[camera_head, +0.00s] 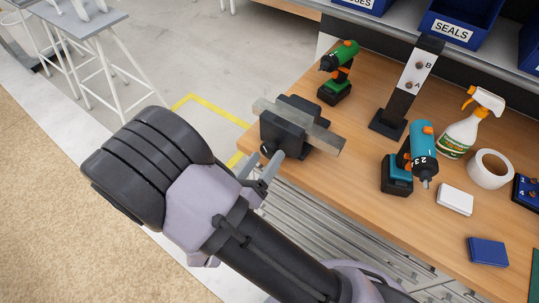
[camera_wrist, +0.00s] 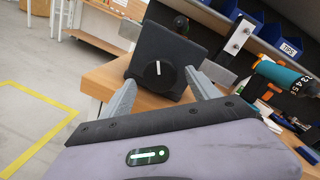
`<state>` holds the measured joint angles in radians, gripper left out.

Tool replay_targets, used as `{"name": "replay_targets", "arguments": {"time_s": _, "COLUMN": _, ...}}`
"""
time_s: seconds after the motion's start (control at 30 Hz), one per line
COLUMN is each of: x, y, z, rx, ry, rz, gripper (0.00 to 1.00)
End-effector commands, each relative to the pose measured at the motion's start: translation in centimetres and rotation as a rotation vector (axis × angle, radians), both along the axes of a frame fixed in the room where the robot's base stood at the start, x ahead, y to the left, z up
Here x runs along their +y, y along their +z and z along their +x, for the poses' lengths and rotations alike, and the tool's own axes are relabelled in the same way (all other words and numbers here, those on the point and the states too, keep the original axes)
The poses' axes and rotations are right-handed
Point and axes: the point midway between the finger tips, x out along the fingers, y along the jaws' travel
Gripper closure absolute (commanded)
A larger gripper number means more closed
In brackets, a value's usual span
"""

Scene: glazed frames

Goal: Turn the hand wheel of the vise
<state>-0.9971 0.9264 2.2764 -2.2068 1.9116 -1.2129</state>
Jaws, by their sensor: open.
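The vise (camera_head: 290,128) is a dark block with a grey metal bar across it, at the near left corner of the wooden bench. Its hand wheel (camera_wrist: 158,73) is a round black knob with a white line, on the vise's face toward me. The line stands close to upright, slightly tilted. My gripper (camera_head: 262,165) is in front of the vise, with its fingers pointing at the wheel. In the wrist view my gripper (camera_wrist: 162,88) is open, one finger on each side of the wheel. I cannot tell whether they touch it. In the head view the wheel is mostly hidden.
Blue bins (camera_head: 452,25) are behind. A stool (camera_head: 85,30) stands at the left.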

Motion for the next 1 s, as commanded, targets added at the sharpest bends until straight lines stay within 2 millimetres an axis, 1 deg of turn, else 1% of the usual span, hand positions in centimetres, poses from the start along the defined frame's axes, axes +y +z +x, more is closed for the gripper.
{"name": "replay_targets", "arguments": {"time_s": 0.03, "x": -0.5, "y": -0.2, "z": 0.7, "rx": -0.001, "ry": -0.004, "rz": 0.001, "gripper": 0.30}}
{"name": "replay_targets", "arguments": {"time_s": 0.1, "x": -1.0, "y": -0.1, "z": 1.5, "rx": 0.000, "ry": -0.003, "rz": 0.001, "gripper": 0.30}}
{"name": "replay_targets", "arguments": {"time_s": 0.2, "x": -1.4, "y": 0.0, "z": 2.2, "rx": -0.001, "ry": -0.001, "rz": 0.000, "gripper": 0.30}}
{"name": "replay_targets", "arguments": {"time_s": 0.33, "x": -1.6, "y": 0.0, "z": 2.6, "rx": -0.001, "ry": -0.001, "rz": 0.000, "gripper": 0.30}}
{"name": "replay_targets", "arguments": {"time_s": 0.53, "x": -1.6, "y": 0.1, "z": 2.6, "rx": -0.001, "ry": 0.001, "rz": 0.000, "gripper": 0.30}}
{"name": "replay_targets", "arguments": {"time_s": 0.83, "x": -1.5, "y": 0.0, "z": 2.5, "rx": -0.001, "ry": 0.001, "rz": 0.000, "gripper": 0.89}}
{"name": "replay_targets", "arguments": {"time_s": 0.87, "x": -1.5, "y": 0.0, "z": 2.5, "rx": -0.001, "ry": 0.001, "rz": 0.000, "gripper": 0.90}}
{"name": "replay_targets", "arguments": {"time_s": 1.0, "x": -1.5, "y": 0.0, "z": 2.5, "rx": -0.005, "ry": 0.001, "rz": 0.007, "gripper": 0.90}}
